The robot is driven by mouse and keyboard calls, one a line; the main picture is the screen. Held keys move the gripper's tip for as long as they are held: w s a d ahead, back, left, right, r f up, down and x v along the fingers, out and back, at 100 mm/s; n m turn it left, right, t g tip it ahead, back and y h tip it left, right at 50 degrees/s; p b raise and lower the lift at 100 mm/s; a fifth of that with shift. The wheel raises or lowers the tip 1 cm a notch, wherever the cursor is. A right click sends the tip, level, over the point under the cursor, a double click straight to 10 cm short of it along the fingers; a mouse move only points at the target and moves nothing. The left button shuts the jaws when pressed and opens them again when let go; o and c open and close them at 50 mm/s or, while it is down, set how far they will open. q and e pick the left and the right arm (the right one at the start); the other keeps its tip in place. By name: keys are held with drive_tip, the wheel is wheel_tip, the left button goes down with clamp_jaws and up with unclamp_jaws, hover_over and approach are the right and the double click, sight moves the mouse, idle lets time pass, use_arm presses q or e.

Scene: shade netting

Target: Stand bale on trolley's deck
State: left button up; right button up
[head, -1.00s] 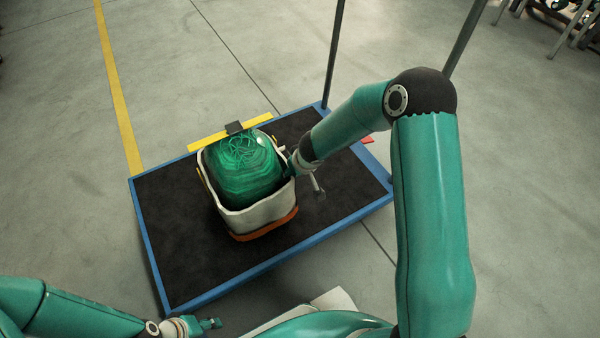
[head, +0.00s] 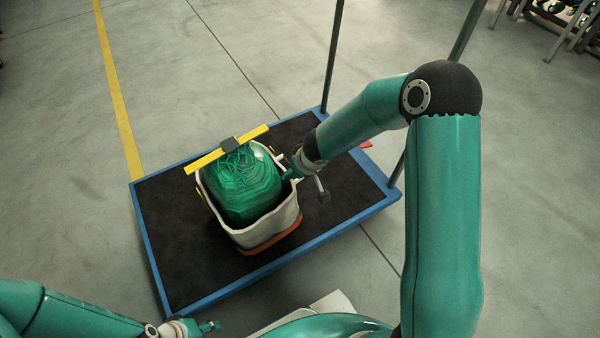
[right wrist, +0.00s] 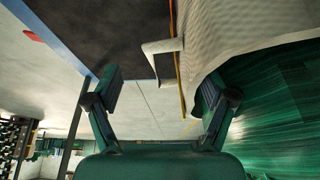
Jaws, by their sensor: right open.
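The green netting bale (head: 240,188) sits inside a cream bin (head: 262,234) with an orange base, which is on the black, blue-edged deck of the trolley (head: 180,270). The bale also shows at the right of the right wrist view (right wrist: 275,105). My right gripper (head: 288,170) is at the bin's right rim; the right wrist view shows its two fingers (right wrist: 162,88) apart, one close against the bin and bale, with nothing clearly between them. Whether that finger touches is unclear. My left gripper (head: 214,327) is low at the front, away from the bin; its jaws are too small to judge.
A yellow bar with a dark block (head: 228,146) lies across the bin's far side. The trolley's dark posts (head: 332,60) rise at its far right end. The deck is bare left of the bin. A yellow floor line (head: 118,95) runs beyond.

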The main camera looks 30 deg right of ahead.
drive_tip(key=p+v, duration=0.2)
drive_tip(key=v, duration=0.4)
drive_tip(key=shift+s+r, duration=0.25)
drive_tip(key=shift+r, duration=0.1)
